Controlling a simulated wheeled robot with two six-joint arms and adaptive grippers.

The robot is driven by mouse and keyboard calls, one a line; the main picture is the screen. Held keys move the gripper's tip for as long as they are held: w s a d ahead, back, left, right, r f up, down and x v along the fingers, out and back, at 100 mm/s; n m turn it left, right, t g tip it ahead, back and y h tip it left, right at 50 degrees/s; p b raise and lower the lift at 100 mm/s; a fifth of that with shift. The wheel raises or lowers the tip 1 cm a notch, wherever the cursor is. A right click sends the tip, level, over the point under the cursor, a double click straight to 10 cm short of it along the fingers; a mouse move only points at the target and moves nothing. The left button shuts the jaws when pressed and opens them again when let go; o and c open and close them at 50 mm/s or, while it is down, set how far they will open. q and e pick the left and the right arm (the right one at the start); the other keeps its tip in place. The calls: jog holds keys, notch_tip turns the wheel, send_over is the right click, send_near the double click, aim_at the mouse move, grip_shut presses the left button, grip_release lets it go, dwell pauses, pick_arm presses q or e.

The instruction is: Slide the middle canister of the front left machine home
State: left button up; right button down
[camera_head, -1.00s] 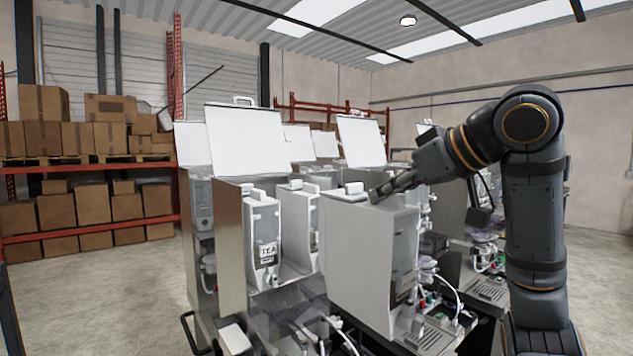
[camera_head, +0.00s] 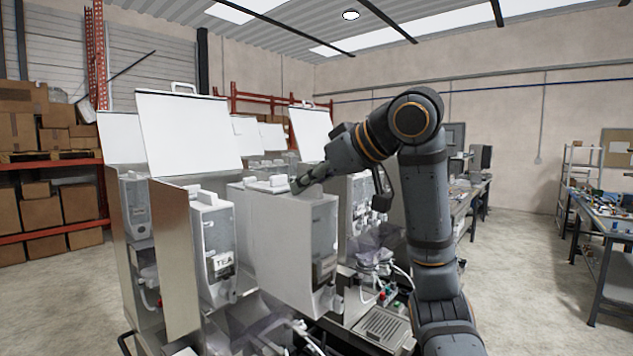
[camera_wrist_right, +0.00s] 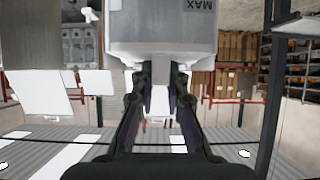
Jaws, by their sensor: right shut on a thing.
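My right gripper (camera_head: 297,183) is shut at the top of a white canister (camera_head: 280,250) with a clear front strip, on the front left machine. In the right wrist view the fingers (camera_wrist_right: 160,72) reach up to this canister (camera_wrist_right: 160,35), which carries a MAX mark. My left gripper is not in view.
The machine's white lid (camera_head: 190,132) stands open above the canisters. A metal side panel (camera_head: 178,262) flanks the TEA canister. Tubes and a drip tray (camera_head: 382,328) lie below right. A workbench (camera_head: 600,232) stands far right, with clear floor before it.

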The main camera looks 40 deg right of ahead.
jog(key=shift+w, duration=0.35)
jog(key=shift+f, duration=0.1)
jog(key=shift+s, duration=0.5)
jog(key=shift+w, duration=0.35)
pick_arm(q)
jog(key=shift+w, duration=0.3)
pick_arm(e)
jog(key=shift+s, duration=0.1)
